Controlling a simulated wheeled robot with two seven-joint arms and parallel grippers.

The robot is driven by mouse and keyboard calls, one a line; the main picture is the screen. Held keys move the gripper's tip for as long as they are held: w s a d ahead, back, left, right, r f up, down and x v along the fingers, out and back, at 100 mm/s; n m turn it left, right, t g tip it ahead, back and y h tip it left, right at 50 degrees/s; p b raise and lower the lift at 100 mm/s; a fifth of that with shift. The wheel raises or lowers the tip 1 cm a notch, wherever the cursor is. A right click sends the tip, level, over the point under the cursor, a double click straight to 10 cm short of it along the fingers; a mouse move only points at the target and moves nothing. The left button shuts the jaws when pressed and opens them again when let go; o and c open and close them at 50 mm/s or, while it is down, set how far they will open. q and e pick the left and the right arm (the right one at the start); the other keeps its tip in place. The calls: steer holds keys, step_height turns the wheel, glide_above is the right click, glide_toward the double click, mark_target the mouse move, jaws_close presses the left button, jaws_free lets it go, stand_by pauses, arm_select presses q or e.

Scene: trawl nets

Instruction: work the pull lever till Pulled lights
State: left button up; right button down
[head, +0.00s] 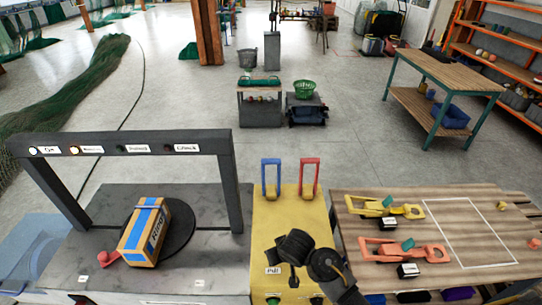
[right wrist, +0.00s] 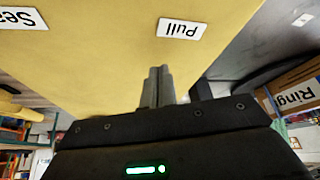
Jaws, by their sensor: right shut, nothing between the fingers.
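Two upright looped levers, one blue (head: 271,163) and one red (head: 310,163), stand at the back of the yellow console (head: 262,215). The Pull label (head: 273,270) is below the blue one; it also shows upside down in the right wrist view (right wrist: 182,28). My right gripper (right wrist: 158,88) is shut and empty, over the yellow face near that label, apart from both levers. The indicator bar (head: 140,149) has a dark lamp beside Pulled (head: 138,148); the two lamps left of it look lit. My left gripper is not in view.
A Ring box (head: 148,232) lies on the black turntable (head: 180,232) under the dark frame (head: 232,185). A red ball-ended lever (head: 104,257) is beside it. The wooden table (head: 480,200) at right holds yellow (head: 385,207) and orange (head: 405,251) tools.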

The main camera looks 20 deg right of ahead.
steer(key=shift+t, duration=0.4)
steer(key=w+r, duration=0.1)
steer(key=w, duration=0.2)
steer(key=w+a+r, duration=0.1)
steer(key=w, duration=0.3)
steer(key=w+a+r, duration=0.1)
steer(key=w, duration=0.3)
steer(key=shift+a, duration=0.15)
steer(key=w+r+m, duration=0.1)
steer(key=w+r, duration=0.4)
steer(key=w, duration=0.5)
steer(key=w+d+r+m, duration=0.1)
steer(key=w+d+r, duration=0.1)
steer(key=r, duration=0.3)
steer(key=w+d+r+m+h, duration=0.1)
steer(key=w+d+r, duration=0.2)
steer(key=r, duration=0.3)
steer(key=w+d+r+m+h, duration=0.1)
steer(key=w+d+r, duration=0.2)
steer(key=w+r, duration=0.1)
steer(key=shift+w+r+m, duration=0.3)
steer(key=shift+w+r, duration=0.05)
steer(key=shift+r, duration=0.3)
